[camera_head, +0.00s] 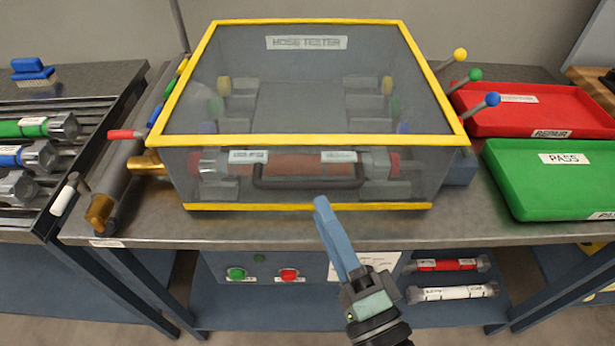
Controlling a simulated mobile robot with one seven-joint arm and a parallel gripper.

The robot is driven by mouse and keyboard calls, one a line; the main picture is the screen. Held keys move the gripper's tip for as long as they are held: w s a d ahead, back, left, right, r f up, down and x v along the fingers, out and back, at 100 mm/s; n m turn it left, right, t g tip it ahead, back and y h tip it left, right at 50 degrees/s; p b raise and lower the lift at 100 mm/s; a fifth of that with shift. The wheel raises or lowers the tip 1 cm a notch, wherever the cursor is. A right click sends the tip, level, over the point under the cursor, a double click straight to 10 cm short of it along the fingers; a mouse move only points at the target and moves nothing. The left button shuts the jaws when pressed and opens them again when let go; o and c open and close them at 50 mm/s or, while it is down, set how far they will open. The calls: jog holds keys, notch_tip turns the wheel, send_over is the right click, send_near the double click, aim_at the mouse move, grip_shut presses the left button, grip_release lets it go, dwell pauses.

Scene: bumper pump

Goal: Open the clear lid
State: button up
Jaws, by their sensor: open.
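The clear lid (290,85) is a see-through box cover with yellow edges and a "HOSE TESTER" label, and it is down over the tester. Its dark bar handle (308,182) runs across the lower front face. Behind the front face a red hose (297,165) with metal ends shows through. My gripper (322,205) is in front of the handle, slightly below and right of its middle, with blue fingers pointing up and left. It is open and holds nothing; one finger largely hides the other. I cannot tell the exact gap to the handle.
Levers with yellow, green and blue knobs (487,101) stand right of the lid. A red tray (540,108) and a green tray (560,175) lie farther right. A rack of hoses (35,155) is at left. Green and red buttons (262,274) sit below the bench edge.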

aim_at(308, 183)
jog(key=p+x, duration=0.1)
jog(key=x, duration=0.5)
jog(key=shift+w, duration=0.1)
jog(key=shift+c, duration=0.3)
grip_shut()
dwell(1.0)
